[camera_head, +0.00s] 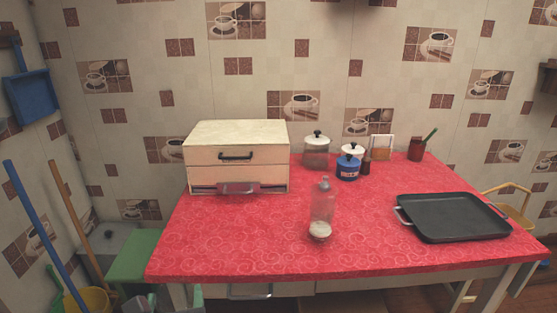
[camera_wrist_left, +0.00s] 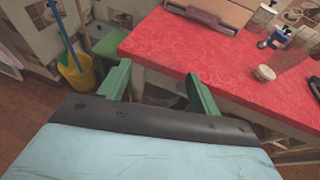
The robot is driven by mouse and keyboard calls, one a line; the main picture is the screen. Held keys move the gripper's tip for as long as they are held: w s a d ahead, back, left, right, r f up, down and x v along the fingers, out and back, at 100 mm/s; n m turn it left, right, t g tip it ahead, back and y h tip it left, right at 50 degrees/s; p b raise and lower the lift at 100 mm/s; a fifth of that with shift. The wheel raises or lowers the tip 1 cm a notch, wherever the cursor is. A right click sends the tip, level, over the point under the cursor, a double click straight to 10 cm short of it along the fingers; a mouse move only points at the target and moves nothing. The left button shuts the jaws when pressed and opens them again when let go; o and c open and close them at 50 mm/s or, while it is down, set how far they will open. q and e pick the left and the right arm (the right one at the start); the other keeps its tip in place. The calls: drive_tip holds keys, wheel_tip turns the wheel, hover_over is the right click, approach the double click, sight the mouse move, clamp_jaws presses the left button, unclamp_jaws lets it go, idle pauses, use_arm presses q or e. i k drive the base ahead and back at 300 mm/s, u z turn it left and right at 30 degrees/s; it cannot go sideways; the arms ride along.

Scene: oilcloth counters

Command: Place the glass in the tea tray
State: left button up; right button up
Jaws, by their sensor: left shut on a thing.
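The tea tray (camera_head: 452,216) is dark, shallow and empty, with metal handles, and lies at the right of the red counter. My left gripper (camera_wrist_left: 158,76) has green fingers set apart around a faint, see-through thing, which I take to be the glass (camera_wrist_left: 160,93). Its outline is hard to make out. In the head view the gripper (camera_head: 167,297) is low at the left, by the counter's front edge and far from the tray. My right gripper is not in view.
A clear bottle with a white base (camera_head: 322,205) stands mid-counter near the front. A green stool (camera_head: 140,257) stands left. The left front counter is clear.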

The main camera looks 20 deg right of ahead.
sight(475, 216)
drive_tip(key=u, duration=2.5)
drive_tip(key=k, duration=2.15)
drive_tip(key=z, duration=1.8)
